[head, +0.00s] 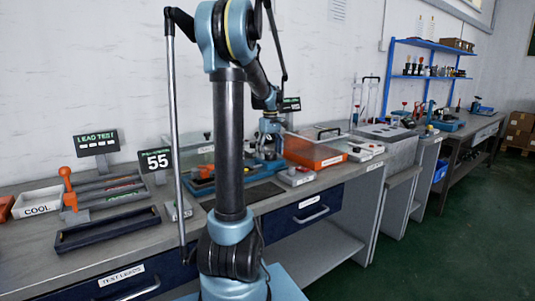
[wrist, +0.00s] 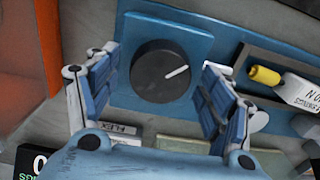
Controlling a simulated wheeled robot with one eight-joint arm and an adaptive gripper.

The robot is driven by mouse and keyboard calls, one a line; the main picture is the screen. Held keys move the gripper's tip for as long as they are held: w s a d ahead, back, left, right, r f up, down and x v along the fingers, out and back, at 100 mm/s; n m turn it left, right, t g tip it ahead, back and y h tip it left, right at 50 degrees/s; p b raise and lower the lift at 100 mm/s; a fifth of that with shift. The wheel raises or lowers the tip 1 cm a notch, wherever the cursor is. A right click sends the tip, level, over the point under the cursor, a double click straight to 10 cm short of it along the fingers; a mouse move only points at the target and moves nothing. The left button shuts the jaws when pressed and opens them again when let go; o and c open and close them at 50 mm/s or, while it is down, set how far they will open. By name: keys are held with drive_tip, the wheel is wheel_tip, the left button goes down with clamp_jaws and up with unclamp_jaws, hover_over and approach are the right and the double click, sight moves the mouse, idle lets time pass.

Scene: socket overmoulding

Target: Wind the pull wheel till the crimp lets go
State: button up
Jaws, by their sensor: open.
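A round black knob (wrist: 161,72) with a white pointer line sits on a blue plate (wrist: 201,37) in the wrist view. The line points up and to the right. I cannot tell whether this knob is the pull wheel. My gripper (wrist: 157,62) is open, with one blue-padded finger on each side of the knob and a gap visible on both sides. In the head view my gripper (head: 269,152) is low over the blue fixture on the bench, partly behind my own arm. No crimp can be made out in either view.
A yellow-tipped part (wrist: 264,76) and a labelled white block (wrist: 299,92) lie right of the knob. An orange panel (wrist: 28,60) is at left.

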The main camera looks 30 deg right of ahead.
drive_tip(key=c, duration=1.1)
drive_tip(key=shift+o, duration=0.2)
drive_tip(key=shift+a, duration=0.35)
drive_tip(key=shift+d, duration=0.25)
drive_tip(key=shift+m, duration=2.8)
drive_tip(key=o, duration=1.1)
drive_tip(key=shift+c, duration=0.2)
